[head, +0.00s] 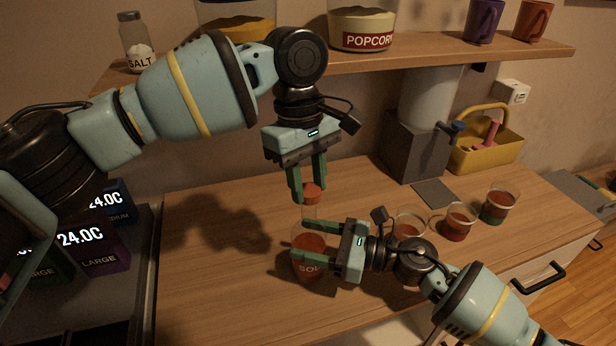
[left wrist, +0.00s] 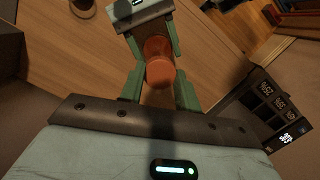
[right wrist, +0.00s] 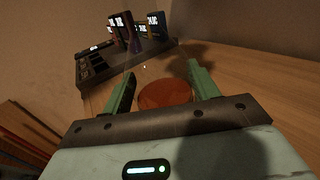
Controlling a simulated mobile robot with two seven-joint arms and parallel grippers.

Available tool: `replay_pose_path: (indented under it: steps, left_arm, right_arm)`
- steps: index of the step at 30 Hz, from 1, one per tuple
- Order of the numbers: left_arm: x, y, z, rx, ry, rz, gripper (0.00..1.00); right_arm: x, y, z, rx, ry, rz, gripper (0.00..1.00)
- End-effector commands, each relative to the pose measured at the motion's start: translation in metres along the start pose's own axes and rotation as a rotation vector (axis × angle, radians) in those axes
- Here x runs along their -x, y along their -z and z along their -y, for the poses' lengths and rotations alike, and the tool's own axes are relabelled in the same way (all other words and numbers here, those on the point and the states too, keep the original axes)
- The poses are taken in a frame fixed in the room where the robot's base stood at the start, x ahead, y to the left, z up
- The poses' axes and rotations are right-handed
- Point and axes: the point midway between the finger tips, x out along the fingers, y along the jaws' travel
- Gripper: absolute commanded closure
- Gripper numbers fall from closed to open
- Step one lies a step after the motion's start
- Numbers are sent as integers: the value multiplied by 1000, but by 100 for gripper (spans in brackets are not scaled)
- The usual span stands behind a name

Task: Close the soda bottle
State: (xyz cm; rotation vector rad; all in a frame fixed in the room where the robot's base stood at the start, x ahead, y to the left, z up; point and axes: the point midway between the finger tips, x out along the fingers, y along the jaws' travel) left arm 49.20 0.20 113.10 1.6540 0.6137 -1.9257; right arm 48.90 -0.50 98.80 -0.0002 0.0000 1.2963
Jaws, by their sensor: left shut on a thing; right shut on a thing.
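The soda bottle (head: 308,268) stands upright on the wooden counter, with orange-red soda inside and a clear upper part. My right gripper (head: 303,243) is shut around its body from the right; the red soda also shows between its fingers in the right wrist view (right wrist: 165,95). My left gripper (head: 310,190) points down, shut on an orange-red cap (head: 312,194) directly over the bottle's neck. In the left wrist view the cap (left wrist: 160,73) lines up with the bottle beneath it. I cannot tell whether the cap touches the neck.
Several cups of drink (head: 459,222) stand to the right on the counter (head: 220,290), near a grey dispenser (head: 415,145) and a yellow basket (head: 485,150). A shelf (head: 390,58) with jars and mugs runs above. Boxes (head: 95,250) with lit displays stand at left.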

Motion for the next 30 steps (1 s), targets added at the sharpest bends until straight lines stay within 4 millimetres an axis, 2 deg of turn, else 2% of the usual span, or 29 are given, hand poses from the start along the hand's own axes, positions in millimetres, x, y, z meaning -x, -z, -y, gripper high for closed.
replay_pose_path:
  steps: [8,19,30]
  left_arm:
    - [-1,0,0,0,0,0,88]
    - [-17,3,0,-1,0,1,88]
    - [-18,3,0,0,0,0,88]
  right_arm:
    - [0,0,0,0,0,0,81]
    - [0,0,0,0,0,0,81]
    - [0,0,0,0,0,0,81]
